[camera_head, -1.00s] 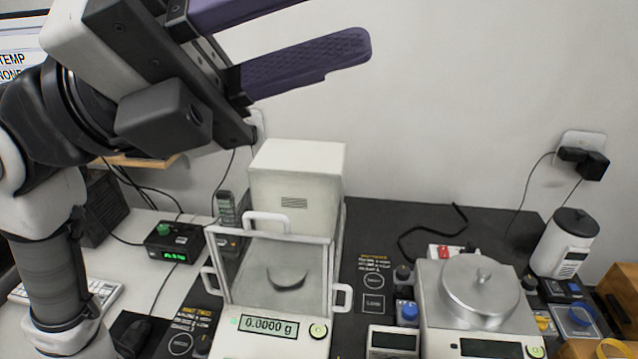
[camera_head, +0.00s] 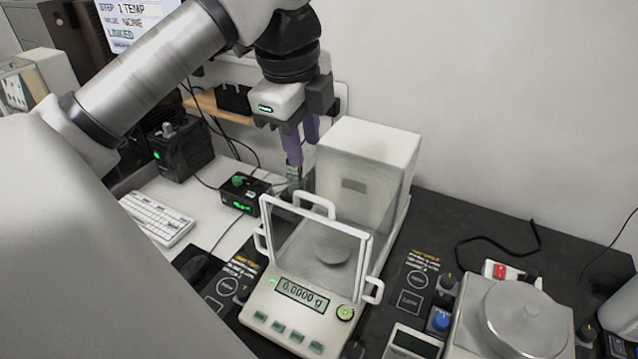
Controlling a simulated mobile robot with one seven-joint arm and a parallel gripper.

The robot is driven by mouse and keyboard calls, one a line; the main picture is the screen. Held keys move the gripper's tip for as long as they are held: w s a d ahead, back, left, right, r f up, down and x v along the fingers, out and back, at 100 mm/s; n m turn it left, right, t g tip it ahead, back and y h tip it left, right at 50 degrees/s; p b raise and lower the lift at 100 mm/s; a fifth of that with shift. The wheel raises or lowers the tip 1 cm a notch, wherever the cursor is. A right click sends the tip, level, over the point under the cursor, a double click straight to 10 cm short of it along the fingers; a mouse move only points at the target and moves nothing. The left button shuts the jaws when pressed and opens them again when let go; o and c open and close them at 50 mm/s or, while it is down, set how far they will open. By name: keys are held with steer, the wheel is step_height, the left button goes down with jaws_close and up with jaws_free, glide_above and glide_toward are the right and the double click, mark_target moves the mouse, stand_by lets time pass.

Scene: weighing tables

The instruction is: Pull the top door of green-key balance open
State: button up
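The green-key balance (camera_head: 296,318) stands on the dark table, with several green keys and a display reading 0.0000 g. Its glass draft shield is white-framed, with a round pan (camera_head: 333,252) inside. The top door's white handle (camera_head: 314,204) stands up at the top of the shield; the door looks closed.
The balance's tall white rear housing (camera_head: 368,165) stands right beside my gripper. A black box with a green display (camera_head: 243,194) and a keyboard (camera_head: 157,218) lie left.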

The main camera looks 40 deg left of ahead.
mark_target(314, 197)
steer(key=f+b, duration=0.1)
steer(key=f, duration=0.2)
steer(key=w+f, duration=0.1)
steer(key=f, duration=0.3)
steer(key=w+f+b, duration=0.1)
steer(key=f, duration=0.3)
steer(key=shift+w+a+b, duration=0.15)
steer(key=shift+b, duration=0.15)
jaws_close()
